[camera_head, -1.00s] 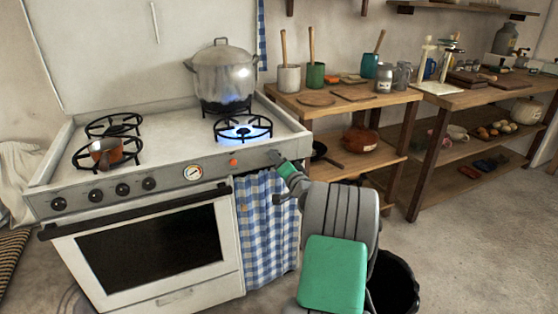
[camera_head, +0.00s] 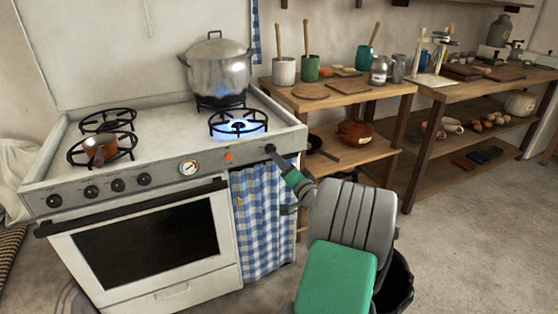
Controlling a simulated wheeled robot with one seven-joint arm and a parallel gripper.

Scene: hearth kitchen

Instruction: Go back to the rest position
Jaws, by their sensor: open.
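My gripper (camera_head: 282,165) is in front of the right end of the stove's control panel, just below and right of a black knob (camera_head: 270,149). Its green finger part shows, with the grey arm behind it. The jaws are open, and I see nothing held between them. The gap between the fingers is too small to make out. The white stove (camera_head: 160,178) stands at the left. A blue flame burns on its front right burner (camera_head: 239,124).
A metal pot (camera_head: 216,70) stands on the back right burner, and a small copper pan (camera_head: 99,150) on the front left one. A checked cloth (camera_head: 264,215) hangs beside the oven. A dark bin (camera_head: 397,287) stands behind my arm. Wooden shelves (camera_head: 402,100) line the wall; floor is clear at right.

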